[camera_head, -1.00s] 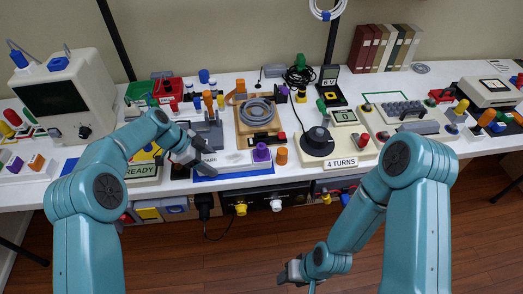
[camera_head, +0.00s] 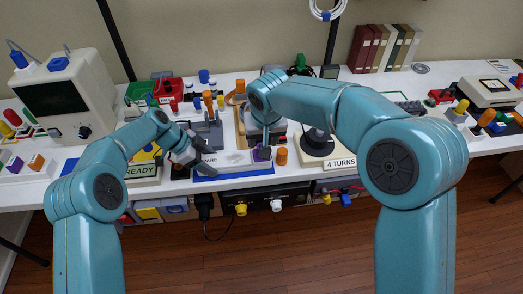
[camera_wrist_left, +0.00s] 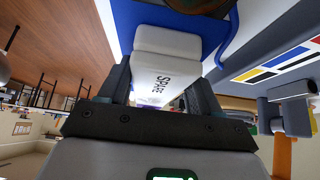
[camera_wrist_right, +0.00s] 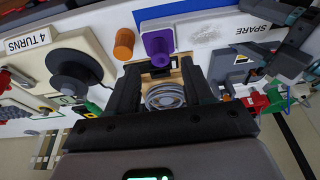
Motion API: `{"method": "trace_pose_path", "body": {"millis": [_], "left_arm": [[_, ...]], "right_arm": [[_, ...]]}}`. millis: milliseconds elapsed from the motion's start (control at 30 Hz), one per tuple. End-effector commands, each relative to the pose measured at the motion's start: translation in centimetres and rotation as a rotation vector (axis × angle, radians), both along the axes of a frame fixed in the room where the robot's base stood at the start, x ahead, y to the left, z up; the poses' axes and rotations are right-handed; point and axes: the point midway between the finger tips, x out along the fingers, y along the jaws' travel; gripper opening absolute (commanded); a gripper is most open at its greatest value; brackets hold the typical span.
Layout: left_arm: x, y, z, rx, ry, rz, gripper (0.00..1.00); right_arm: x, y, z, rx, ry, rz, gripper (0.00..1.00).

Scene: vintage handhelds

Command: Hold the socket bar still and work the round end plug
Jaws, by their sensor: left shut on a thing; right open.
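The white socket bar, marked SPARE (camera_head: 236,158), lies along the blue base (camera_head: 240,176) near the table's front edge; it also shows in the left wrist view (camera_wrist_left: 165,68). My left gripper (camera_head: 203,163) is shut on the bar's left part, one finger on each side. A purple plug (camera_wrist_right: 158,46) stands at the bar's right end. A round orange plug (camera_wrist_right: 124,43) stands beside it, past the blue base. My right gripper (camera_wrist_right: 160,70) is open and empty, with the purple plug just beyond its fingertips. In the head view my right wrist partly hides this area.
A black round knob on the 4 TURNS box (camera_wrist_right: 75,72) stands close beside the orange plug. A coiled grey cable (camera_wrist_right: 165,96) shows between my right fingers. Grey, red and green devices crowd the table behind the bar. The floor in front is clear.

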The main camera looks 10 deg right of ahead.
Motion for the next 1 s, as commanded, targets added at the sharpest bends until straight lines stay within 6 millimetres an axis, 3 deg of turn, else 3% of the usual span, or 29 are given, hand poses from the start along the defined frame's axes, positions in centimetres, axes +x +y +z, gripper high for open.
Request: {"method": "trace_pose_path", "body": {"millis": [167, 700, 1000], "left_arm": [[0.0, 0.0, 0.0, 0.0, -0.001, 0.001, 0.0], [0.1, 0.0, 0.1, -0.001, -0.002, 0.001, 0.0], [0.1, 0.0, 0.1, -0.001, -0.002, 0.001, 0.0]], "right_arm": [[0.4, -0.1, 0.7, -0.014, -0.011, -0.013, 0.51], [2.5, -0.1, -6.4, -0.013, -0.009, -0.012, 0.51], [2.9, -0.1, -7.5, -0.012, -0.011, -0.011, 0.51]]}}
